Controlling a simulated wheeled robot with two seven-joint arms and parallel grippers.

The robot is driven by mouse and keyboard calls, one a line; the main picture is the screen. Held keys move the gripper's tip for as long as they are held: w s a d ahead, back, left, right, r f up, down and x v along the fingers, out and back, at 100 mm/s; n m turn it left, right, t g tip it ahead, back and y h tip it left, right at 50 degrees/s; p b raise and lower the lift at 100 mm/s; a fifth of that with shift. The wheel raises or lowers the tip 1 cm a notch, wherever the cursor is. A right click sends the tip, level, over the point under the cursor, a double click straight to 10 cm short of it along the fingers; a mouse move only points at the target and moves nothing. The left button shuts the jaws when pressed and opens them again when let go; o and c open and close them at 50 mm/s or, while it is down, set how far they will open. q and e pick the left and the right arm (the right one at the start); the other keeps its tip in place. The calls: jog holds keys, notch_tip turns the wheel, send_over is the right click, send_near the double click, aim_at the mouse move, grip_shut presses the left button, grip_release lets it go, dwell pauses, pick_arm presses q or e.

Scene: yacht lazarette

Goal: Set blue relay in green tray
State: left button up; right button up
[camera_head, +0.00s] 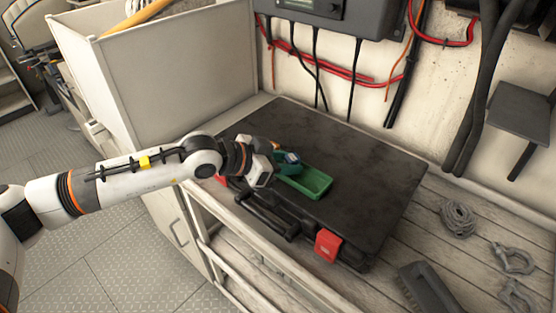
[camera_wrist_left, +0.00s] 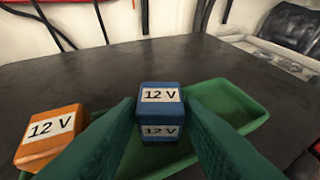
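The blue relay (camera_head: 292,157), a small block labelled 12 V, also shows in the left wrist view (camera_wrist_left: 161,97). It sits between the green fingertips of my left gripper (camera_head: 288,163), which appear shut on its two sides. The relay is upright over the green tray (camera_head: 314,184); I cannot tell whether it touches the tray floor. The tray lies on the black case and shows behind and beside the fingers in the left wrist view (camera_wrist_left: 232,97). My right gripper is not in view.
An orange relay (camera_wrist_left: 50,137) labelled 12 V stands left of the tray. The black case (camera_head: 350,160) has free room on its right. A coiled rope (camera_head: 458,219), shackles (camera_head: 512,258) and a brush (camera_head: 428,288) lie on the planks. A pale panel (camera_head: 180,75) stands at the left.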

pick_arm(q)
jog(key=shift+a+r, duration=0.1)
jog(key=shift+r, duration=0.1)
jog(key=p+v, duration=0.1)
jog(key=v, duration=1)
jog(key=shift+s+a, duration=0.3)
jog(key=shift+r, duration=0.1)
